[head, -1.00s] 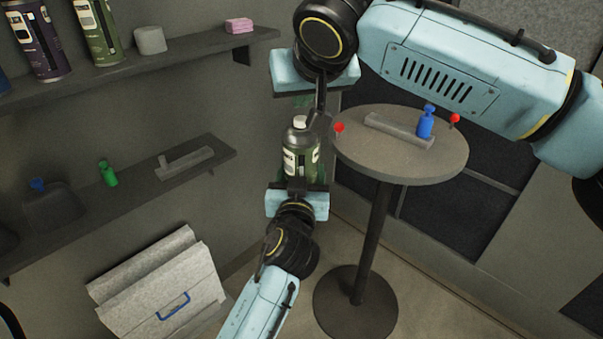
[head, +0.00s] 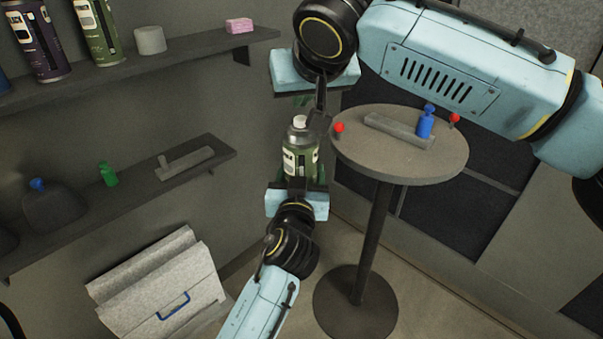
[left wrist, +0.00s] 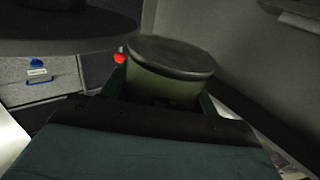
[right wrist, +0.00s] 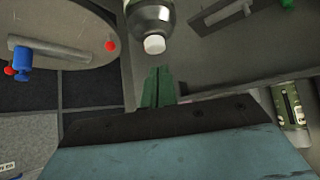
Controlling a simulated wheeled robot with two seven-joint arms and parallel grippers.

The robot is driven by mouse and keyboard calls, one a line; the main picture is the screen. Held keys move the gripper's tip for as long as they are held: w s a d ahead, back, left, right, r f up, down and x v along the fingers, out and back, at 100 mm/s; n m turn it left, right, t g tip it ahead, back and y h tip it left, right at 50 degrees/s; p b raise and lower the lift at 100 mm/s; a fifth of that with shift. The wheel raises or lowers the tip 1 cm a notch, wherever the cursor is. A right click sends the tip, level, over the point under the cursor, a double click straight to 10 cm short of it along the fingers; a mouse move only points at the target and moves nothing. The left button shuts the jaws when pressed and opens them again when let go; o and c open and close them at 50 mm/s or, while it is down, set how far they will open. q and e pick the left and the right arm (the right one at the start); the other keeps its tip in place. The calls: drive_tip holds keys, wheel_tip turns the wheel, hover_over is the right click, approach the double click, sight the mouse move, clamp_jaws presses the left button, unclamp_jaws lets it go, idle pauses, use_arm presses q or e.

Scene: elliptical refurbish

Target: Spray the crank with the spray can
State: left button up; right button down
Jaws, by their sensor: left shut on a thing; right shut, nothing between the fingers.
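The spray can (head: 299,165) is dark green with a white cap and stands about upright. My left gripper (head: 297,186) is shut around its lower part; the can's base (left wrist: 175,55) shows in the left wrist view. My right gripper (head: 319,112) points down just above and beside the white cap. Its green fingers (right wrist: 157,86) are together and empty; I cannot tell whether they touch the cap. What seems to be the crank, a grey bar (head: 396,130) with a blue handle (head: 425,122), lies on the round table (head: 400,168), right of the can and apart from it.
Red knobs (head: 338,128) stand on the table. The left wall has an upper shelf (head: 165,63) with cans and a lower shelf (head: 130,190) with a grey part (head: 185,163) and a green piece. A grey box (head: 165,285) stands below. The table's pedestal (head: 370,240) is close by.

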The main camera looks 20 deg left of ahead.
drive_tip(key=shift+f, duration=0.3)
drive_tip(key=shift+f, duration=0.85)
drive_tip(key=shift+r, duration=2.55)
drive_tip(key=shift+r, duration=0.1)
drive_tip(key=v, duration=1.2)
